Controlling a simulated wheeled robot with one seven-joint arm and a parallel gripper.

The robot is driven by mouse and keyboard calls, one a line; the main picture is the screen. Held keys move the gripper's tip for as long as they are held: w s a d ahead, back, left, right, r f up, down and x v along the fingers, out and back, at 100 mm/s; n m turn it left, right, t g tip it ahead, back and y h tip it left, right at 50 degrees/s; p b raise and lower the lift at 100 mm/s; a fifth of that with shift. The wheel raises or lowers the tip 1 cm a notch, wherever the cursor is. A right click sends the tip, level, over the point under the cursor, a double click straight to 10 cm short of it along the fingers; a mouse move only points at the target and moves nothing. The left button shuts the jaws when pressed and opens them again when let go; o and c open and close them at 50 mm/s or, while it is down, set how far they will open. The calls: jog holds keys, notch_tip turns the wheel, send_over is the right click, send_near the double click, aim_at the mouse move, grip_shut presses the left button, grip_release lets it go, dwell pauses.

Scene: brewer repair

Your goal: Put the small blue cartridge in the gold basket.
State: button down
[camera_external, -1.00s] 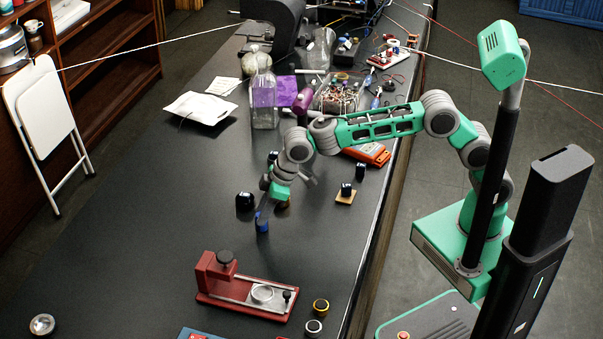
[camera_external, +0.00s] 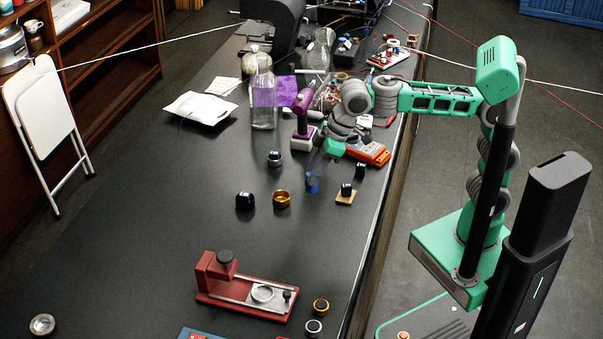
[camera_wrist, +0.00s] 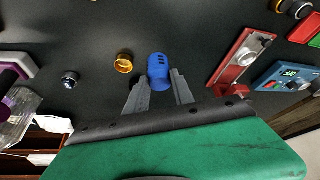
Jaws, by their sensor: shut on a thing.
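The small blue cartridge (camera_external: 311,184) is in my gripper (camera_external: 313,175), which is shut on it. In the wrist view the blue cartridge (camera_wrist: 158,70) sits between the two fingertips (camera_wrist: 160,88), its rounded end pointing away from the palm. The gold basket (camera_external: 282,199) is a small ringed cup on the black table, left of and slightly nearer than the gripper in the external view. In the wrist view the gold basket (camera_wrist: 124,63) appears just left of the cartridge, apart from it. The cartridge's height above the table is hard to tell.
A dark cube on a tan pad (camera_external: 345,196) and an orange device (camera_external: 368,153) are to the right. A red press (camera_external: 245,285) stands nearer. The table's left middle is clear.

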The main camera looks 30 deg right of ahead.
jog(key=w+d+r+m, duration=0.1)
jog(key=w+d+r, duration=0.15)
jog(key=d, duration=0.25)
jog(key=m+t+p, duration=0.1)
jog(key=m+p, duration=0.2)
jog(key=p, duration=0.1)
send_over(281, 199)
jog(key=s, duration=0.2)
jog(key=shift+h, duration=0.4)
notch_tip(281, 199, down, 12)
jog(key=shift+w+f, duration=0.1)
jog(key=shift+f, duration=1.75)
jog(key=shift+f, duration=0.15)
